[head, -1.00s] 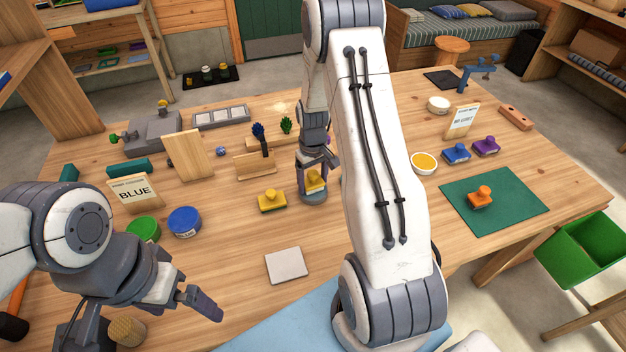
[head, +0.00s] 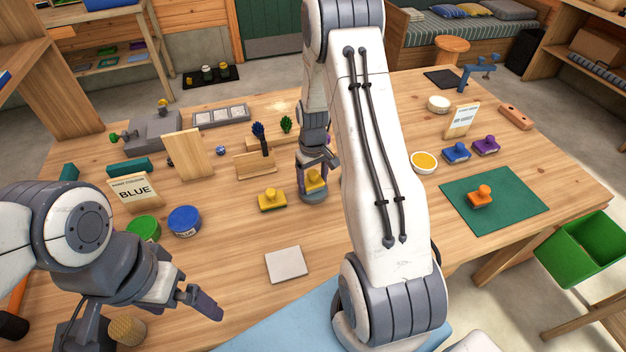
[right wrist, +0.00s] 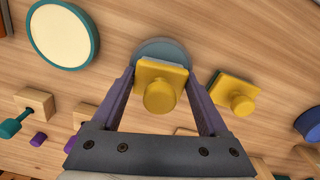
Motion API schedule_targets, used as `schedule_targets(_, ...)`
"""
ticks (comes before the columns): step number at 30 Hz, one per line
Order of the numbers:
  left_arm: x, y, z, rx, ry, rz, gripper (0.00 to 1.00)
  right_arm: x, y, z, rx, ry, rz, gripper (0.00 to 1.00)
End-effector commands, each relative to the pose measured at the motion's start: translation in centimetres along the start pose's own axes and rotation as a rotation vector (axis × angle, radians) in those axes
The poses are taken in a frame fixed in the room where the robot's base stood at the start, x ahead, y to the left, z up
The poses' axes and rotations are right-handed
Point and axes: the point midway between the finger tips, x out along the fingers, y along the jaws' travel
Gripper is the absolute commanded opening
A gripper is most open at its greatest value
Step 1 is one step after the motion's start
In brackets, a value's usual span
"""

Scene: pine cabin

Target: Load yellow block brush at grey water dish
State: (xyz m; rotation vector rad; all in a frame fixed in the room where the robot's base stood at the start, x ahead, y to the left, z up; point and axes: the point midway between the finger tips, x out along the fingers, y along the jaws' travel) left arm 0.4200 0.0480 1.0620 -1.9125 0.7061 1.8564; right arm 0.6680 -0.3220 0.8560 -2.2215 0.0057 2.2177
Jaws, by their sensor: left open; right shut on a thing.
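My right gripper (head: 315,178) is shut on a yellow block brush (right wrist: 158,86) with a round knob. The held brush also shows in the head view (head: 316,183), at the grey water dish (head: 313,197). In the right wrist view the dish (right wrist: 160,47) shows behind the brush, partly covered by it. I cannot tell whether the brush touches the dish. A second yellow block (head: 272,200) with a knob lies on the table beside the dish, left in the head view and right in the right wrist view (right wrist: 233,93). My left gripper (head: 190,300) is open and empty at the lower left.
A white square tile (head: 286,264) lies in front of the dish. Green (head: 145,229) and blue (head: 185,221) round tubs stand left. An orange block (head: 481,197) sits on a green mat (head: 515,212) at right. My right arm hides part of the table.

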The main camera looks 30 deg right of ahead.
Motion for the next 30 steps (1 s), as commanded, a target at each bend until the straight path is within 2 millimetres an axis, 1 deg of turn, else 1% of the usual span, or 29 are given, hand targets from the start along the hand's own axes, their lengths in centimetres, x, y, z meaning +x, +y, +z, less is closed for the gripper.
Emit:
schedule_targets(6,0.1,0.0,0.0,0.0,0.0,0.0,1.0,0.2,0.0,0.1,-0.001,-0.003,-0.001,0.33)
schedule_targets(10,-0.3,0.0,0.0,0.0,0.0,0.0,1.0,-0.2,0.0,0.1,-0.001,-0.003,-0.001,0.33)
schedule_targets(30,-4.8,0.3,-0.2,0.0,0.0,0.0,1.0,-5.7,0.0,0.0,0.0,-0.001,0.0,0.33)
